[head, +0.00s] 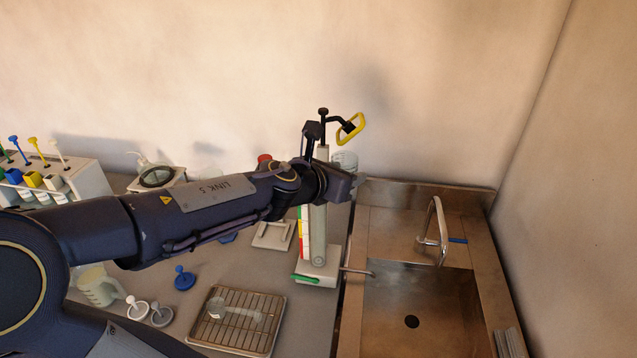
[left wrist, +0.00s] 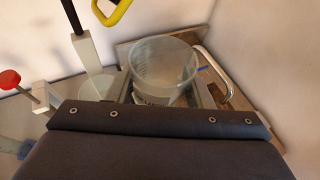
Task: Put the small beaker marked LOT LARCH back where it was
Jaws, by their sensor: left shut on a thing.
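My left gripper (head: 352,182) is at the end of the arm reaching across from the left, raised near the tall column stand and the sink's left edge. It is shut on a clear small beaker (head: 345,159), which shows partly behind the gripper. In the left wrist view the beaker (left wrist: 165,62) stands open end up between the fingers, with faint markings on its wall. My right gripper is not in view.
The column stand (head: 319,235) with a yellow loop handle (head: 351,129) is close to the gripper. A steel sink (head: 430,310) with a tap (head: 440,228) lies right. A wire-rack tray (head: 238,320), a jug (head: 97,287) and a white plate (head: 272,235) are on the counter.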

